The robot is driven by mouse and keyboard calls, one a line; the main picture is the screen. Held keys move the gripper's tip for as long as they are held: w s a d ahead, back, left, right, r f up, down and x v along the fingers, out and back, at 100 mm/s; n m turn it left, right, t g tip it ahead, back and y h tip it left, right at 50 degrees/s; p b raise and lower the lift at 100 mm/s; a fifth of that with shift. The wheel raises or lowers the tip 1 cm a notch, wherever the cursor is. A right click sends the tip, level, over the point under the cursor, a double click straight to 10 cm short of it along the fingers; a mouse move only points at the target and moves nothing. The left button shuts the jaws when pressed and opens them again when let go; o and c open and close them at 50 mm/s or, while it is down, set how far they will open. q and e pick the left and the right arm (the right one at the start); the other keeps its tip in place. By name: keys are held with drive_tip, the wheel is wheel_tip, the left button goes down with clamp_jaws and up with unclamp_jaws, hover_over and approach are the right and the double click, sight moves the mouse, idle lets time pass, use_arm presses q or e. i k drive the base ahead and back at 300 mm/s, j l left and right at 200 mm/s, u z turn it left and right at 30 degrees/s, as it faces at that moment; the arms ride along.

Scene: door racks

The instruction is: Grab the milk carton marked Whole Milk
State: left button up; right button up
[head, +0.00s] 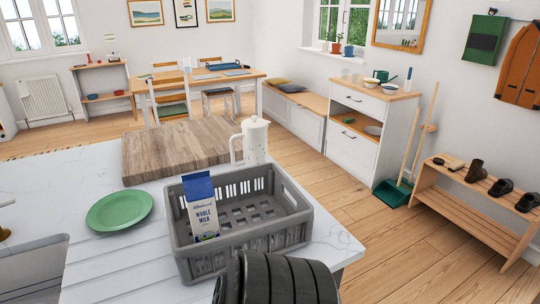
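The milk carton (202,208) is white with a blue top and reads "Whole Milk". It stands, leaning slightly, inside the left part of a grey plastic crate (275,239) on the white marbled counter (110,250). The rest of the crate's floor looks empty. A black ribbed part of my arm is at the bottom centre, in front of the crate's near edge and covering some of it. No gripper fingers show in the head view, so neither gripper is seen on the carton.
A green plate (119,210) lies left of the crate. A wooden board (180,150) and a white jug (252,140) stand behind it. The counter ends just right of the crate. A dining table (205,80), a white cabinet (365,130) and a shoe rack (475,190) stand farther off.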

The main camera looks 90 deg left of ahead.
sight(198, 188)
drive_tip(key=u, duration=3.2)
